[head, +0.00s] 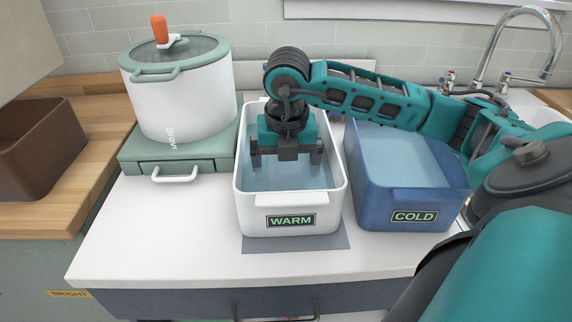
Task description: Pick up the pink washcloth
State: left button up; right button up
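No pink washcloth can be seen in the head view. My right gripper (286,160) points down inside the opening of the white tub (290,205) labelled WARM, over the bluish water. Its two fingers are spread wide, and nothing shows between them. The gripper and arm hide part of the tub's far side. My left gripper is not in view.
A blue tub (415,198) labelled COLD stands close to the right of the white tub, partly under my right arm. A lidded white pot (185,95) stands at left near a brown bin (35,150). A sink tap (510,45) is at back right. The front-left counter (150,230) is clear.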

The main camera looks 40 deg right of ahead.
jog(key=shift+c, duration=0.2)
jog(key=shift+r, duration=0.1)
jog(key=c, duration=1.1)
jog(key=shift+o, duration=0.2)
